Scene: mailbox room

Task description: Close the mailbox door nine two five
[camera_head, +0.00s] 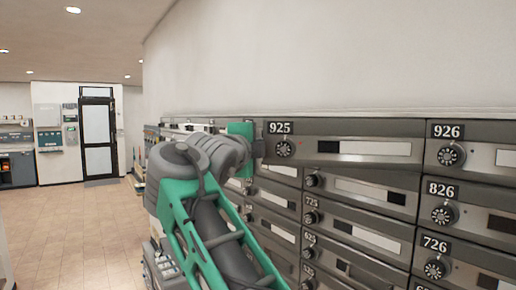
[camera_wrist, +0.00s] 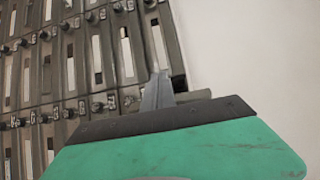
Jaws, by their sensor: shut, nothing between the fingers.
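The mailbox door 925 (camera_head: 365,150) is in the top row in the head view, a wide grey panel with a number plate, a round dial and a window strip. My gripper (camera_head: 259,148) is shut and empty at the door's left edge, beside the dial. In the wrist view my gripper's fingers (camera_wrist: 160,82) point at the top row, next to a small dark gap. I cannot tell whether they touch the door. My arm hides the boxes to the left.
Door 926 (camera_head: 475,152) is to the right, with doors 826 (camera_head: 470,208) and 726 (camera_head: 462,265) below it. Door 725 (camera_head: 360,235) is lower in the same column as 925. Open tiled floor (camera_head: 75,235) lies at the left, with a glass door (camera_head: 97,135) far back.

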